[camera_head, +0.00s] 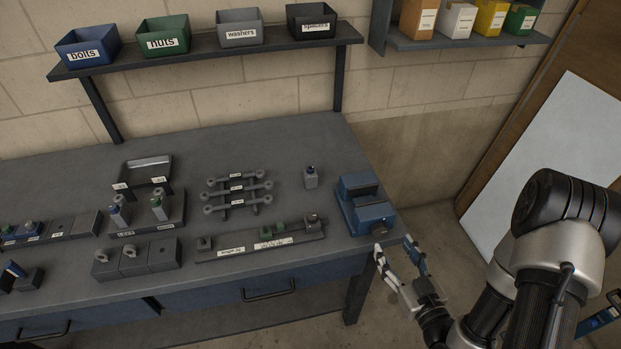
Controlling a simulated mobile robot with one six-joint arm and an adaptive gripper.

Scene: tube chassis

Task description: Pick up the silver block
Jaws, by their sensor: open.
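A small light-grey, silvery block (310,180) with a dark blue piece on top stands upright on the workbench, left of the blue vise. A shiny silver bar (149,161) lies along the back of a black stand at the left. I cannot tell for sure which of them is the silver block. My gripper (394,249) is open, its fingers apart with nothing between them. It is off the bench's right end, in front of and to the right of the vise, well apart from both pieces.
The blue vise (365,205) stands at the bench's right edge, between my gripper and the light-grey block. A rack of grey rods (237,188) and a long labelled fixture (260,241) lie left of it. A shelf with bins (240,37) hangs above the back. The back right bench top is clear.

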